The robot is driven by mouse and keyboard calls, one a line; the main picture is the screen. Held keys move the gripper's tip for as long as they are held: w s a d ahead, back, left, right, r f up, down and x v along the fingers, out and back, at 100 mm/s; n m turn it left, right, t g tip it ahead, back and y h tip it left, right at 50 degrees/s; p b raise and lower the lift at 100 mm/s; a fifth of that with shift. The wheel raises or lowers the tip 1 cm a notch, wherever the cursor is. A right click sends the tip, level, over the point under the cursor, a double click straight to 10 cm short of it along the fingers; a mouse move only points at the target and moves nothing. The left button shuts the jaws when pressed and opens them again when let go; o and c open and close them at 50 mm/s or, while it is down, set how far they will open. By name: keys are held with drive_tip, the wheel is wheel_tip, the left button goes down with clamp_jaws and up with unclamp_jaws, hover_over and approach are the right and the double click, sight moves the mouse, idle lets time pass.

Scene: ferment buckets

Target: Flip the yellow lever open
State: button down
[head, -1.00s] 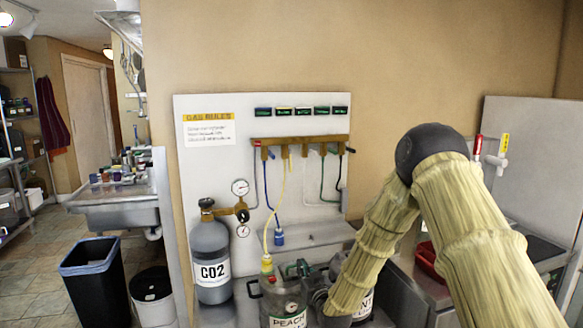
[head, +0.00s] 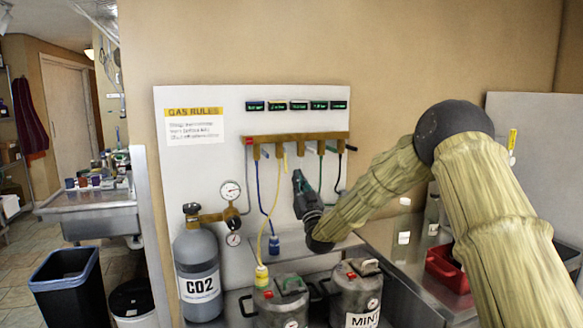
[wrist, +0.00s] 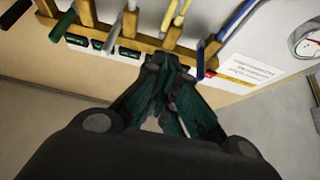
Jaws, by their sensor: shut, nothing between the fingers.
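The brown manifold bar (head: 300,137) is on the white wall panel, with coloured levers and hoses along it. A thin yellow piece, apparently the yellow lever (head: 285,162), hangs below its middle, by the yellow hose (head: 262,225). My gripper (head: 297,173) is shut and empty, pointing up just below the bar, right of the yellow piece. In the wrist view my gripper (wrist: 157,62) has its fingertips together near the bar (wrist: 150,28). Two yellow strands (wrist: 181,12) lie beyond the tips; I cannot tell lever from hose there. Contact is unclear.
A CO2 cylinder (head: 198,265) with gauges stands left. The PEACH bucket (head: 280,308) and MINT bucket (head: 358,290) stand below. A red tray (head: 446,268) is right.

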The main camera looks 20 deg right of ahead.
sight(286, 158)
drive_tip(key=w, duration=0.3)
drive_tip(key=w+r+p, duration=0.1)
drive_tip(key=w, duration=0.2)
drive_tip(key=w+p, duration=0.1)
drive_tip(key=w, duration=0.1)
drive_tip(key=shift+w+r, duration=0.3)
drive_tip(key=shift+w, duration=0.1)
drive_tip(key=shift+w+a+f, duration=0.1)
drive_tip(key=shift+w+a, duration=0.05)
drive_tip(key=shift+w, duration=0.05)
drive_tip(key=shift+s, duration=0.1)
